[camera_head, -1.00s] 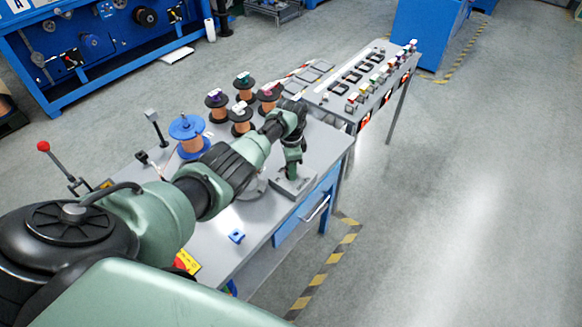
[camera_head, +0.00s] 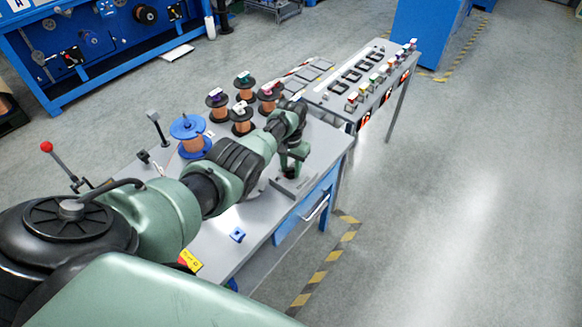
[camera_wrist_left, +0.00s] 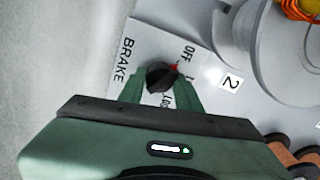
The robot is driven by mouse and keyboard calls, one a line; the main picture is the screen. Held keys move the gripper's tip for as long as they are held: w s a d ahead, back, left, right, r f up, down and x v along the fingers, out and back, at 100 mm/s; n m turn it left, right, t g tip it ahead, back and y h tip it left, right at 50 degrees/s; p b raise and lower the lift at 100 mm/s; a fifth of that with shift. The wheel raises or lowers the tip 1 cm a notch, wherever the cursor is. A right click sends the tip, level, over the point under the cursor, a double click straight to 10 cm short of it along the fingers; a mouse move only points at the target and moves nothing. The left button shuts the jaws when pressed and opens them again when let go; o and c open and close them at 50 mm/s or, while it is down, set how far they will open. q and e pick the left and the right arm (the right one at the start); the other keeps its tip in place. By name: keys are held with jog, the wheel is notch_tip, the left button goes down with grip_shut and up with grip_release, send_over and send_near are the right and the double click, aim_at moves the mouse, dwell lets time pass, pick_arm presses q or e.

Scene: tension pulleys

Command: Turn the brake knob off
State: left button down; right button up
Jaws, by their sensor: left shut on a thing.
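The brake knob (camera_wrist_left: 160,77) is a small black knob with a red pointer mark on its right side. It sits on a pale plate (camera_wrist_left: 150,45) printed BRAKE, with the word OFF beside the red mark and a second label partly covered by a finger. My left gripper (camera_wrist_left: 161,84) is shut on the knob, one green finger on each side. In the head view my left gripper (camera_head: 291,163) points down at the plate near the table's right edge; the knob is hard to make out there. My right gripper is not in view.
A blue spool (camera_head: 187,128) and several copper-wound spools (camera_head: 242,120) stand left of and behind my left arm. A blue clip (camera_head: 237,234) lies on the table. A side table (camera_head: 330,88) with coloured blocks stands beyond. In the wrist view, a grey pulley (camera_wrist_left: 285,50) is close by on the right.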

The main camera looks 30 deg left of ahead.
aim_at(291, 169)
pick_arm(q)
jog(key=shift+n, duration=1.1)
jog(key=c, duration=1)
grip_release()
notch_tip(291, 169, up, 6)
jog(key=shift+r+p, duration=0.25)
jog(key=shift+p, duration=0.95)
jog(key=shift+r, duration=0.65)
